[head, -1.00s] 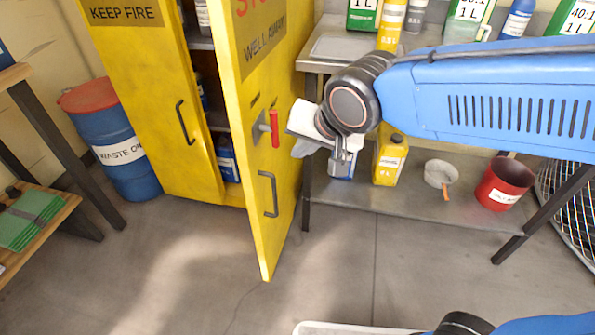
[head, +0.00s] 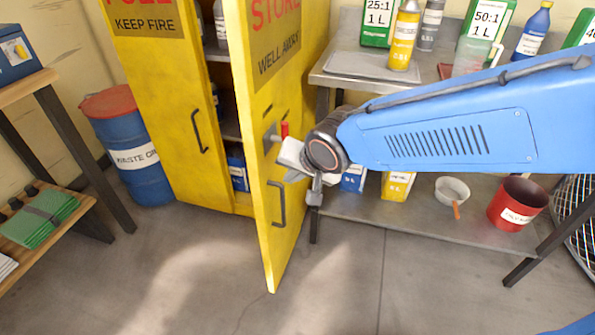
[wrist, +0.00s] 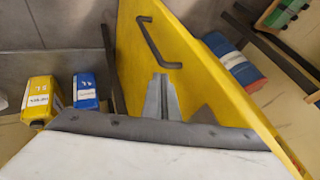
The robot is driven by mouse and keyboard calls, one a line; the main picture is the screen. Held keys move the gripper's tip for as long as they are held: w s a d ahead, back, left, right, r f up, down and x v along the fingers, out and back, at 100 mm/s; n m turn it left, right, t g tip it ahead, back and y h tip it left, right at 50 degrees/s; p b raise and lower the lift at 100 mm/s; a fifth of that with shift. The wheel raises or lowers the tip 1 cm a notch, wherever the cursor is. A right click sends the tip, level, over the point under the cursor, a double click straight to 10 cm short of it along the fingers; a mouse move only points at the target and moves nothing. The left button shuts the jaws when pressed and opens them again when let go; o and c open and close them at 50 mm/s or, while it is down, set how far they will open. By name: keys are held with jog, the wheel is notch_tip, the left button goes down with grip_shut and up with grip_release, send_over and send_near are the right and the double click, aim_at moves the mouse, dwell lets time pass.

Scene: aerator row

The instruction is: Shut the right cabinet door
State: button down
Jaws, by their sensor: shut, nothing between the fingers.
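The right cabinet door (head: 262,235) is yellow and stands open, swung out from the cabinet toward me. Its outer face, with a dark bar handle (head: 277,204) and a red lever (head: 284,130), faces right. In the wrist view the door (wrist: 185,65) fills the middle, with its handle (wrist: 152,45) just beyond my fingers. My gripper (head: 314,203) is beside the door's outer face, right of the handle. In the wrist view my gripper (wrist: 160,80) is shut and empty, its fingers lying over the door. I cannot tell whether they touch it.
The left cabinet door (head: 165,110) looks closed. A blue waste oil drum (head: 135,160) stands left of the cabinet. A metal bench (head: 355,75) with bottles above and containers on its lower shelf stands to the right. The floor before the cabinet is clear.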

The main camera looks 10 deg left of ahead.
aim_at(270, 178)
jog(key=shift+w+a+f, duration=0.1)
jog(key=shift+w+a, duration=0.05)
jog(key=shift+a, duration=0.55)
jog(key=shift+w+a+f, duration=0.1)
jog(key=shift+w+a, duration=0.05)
jog(key=shift+a, duration=0.6)
jog(key=shift+w+a+f, duration=0.1)
jog(key=shift+w+a, duration=0.05)
jog(key=shift+a, duration=0.55)
jog(key=shift+a, duration=0.1)
